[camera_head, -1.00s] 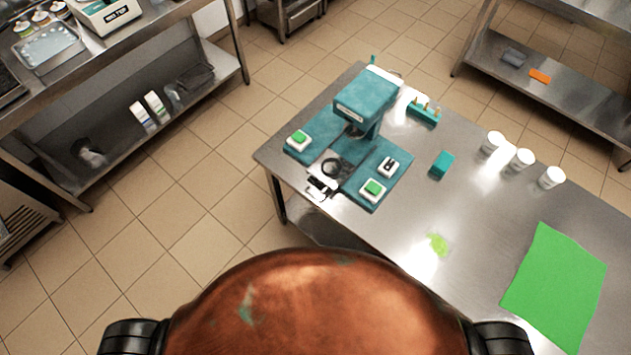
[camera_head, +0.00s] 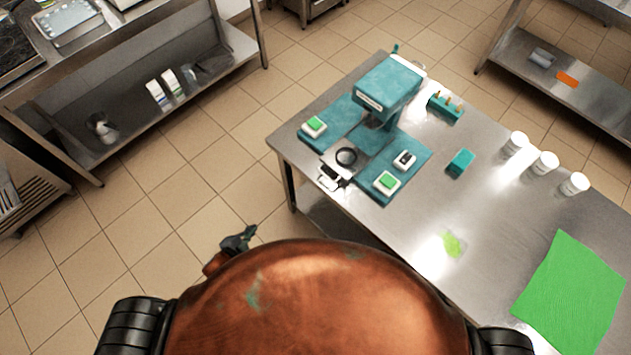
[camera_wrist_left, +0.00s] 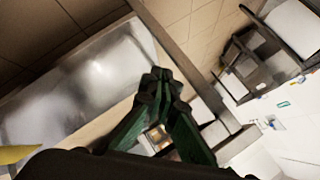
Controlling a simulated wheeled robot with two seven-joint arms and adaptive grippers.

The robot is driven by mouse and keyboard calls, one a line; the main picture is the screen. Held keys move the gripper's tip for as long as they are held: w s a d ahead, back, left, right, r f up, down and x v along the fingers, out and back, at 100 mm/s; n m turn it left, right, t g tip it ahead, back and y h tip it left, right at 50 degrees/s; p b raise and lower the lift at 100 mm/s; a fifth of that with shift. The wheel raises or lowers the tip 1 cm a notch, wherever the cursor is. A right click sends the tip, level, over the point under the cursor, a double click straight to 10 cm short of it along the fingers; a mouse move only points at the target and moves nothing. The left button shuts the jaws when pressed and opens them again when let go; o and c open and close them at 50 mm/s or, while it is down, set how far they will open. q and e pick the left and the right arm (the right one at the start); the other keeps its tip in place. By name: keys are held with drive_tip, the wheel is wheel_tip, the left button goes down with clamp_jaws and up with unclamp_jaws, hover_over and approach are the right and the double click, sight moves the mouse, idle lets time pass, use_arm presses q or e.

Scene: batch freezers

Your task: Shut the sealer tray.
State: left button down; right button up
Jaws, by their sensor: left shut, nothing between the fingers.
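The teal sealer (camera_head: 388,88) stands on the steel table, its head over a teal base with green buttons. Its grey sealer tray (camera_head: 345,157), with a dark ring in it, sticks out at the base's front edge, a pale handle (camera_head: 330,179) at its near end. My left gripper (camera_head: 250,232) shows just past my copper body, low and left of the table, apart from the tray. In the left wrist view my left gripper (camera_wrist_left: 160,75) is shut and empty, its green fingers together. My right gripper is not in view.
On the steel table (camera_head: 405,235) are a teal rack (camera_head: 446,106), a teal block (camera_head: 460,163), white cups (camera_head: 544,163), a green splat (camera_head: 452,244) and a green cloth (camera_head: 570,290). Open tiled floor (camera_head: 180,190) lies left of the table. A steel shelf unit (camera_head: 130,110) stands further left.

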use_arm(q)
drive_tip(key=w+d+r+m+t+h, duration=0.1)
drive_tip(key=w+d+r+m+h, duration=0.2)
drive_tip(key=r, duration=0.4)
drive_tip(key=w+d+r+m+t, duration=0.1)
drive_tip(key=d+r+m, duration=0.2)
drive_tip(key=d+r, duration=0.3)
drive_tip(key=m+h+b, duration=0.2)
drive_tip(key=m+h, duration=0.2)
drive_tip(key=m, duration=0.1)
approach(325, 176)
drive_tip(key=x, duration=0.7)
drive_tip(key=shift+a+f, duration=0.1)
drive_tip(key=shift+f, duration=0.1)
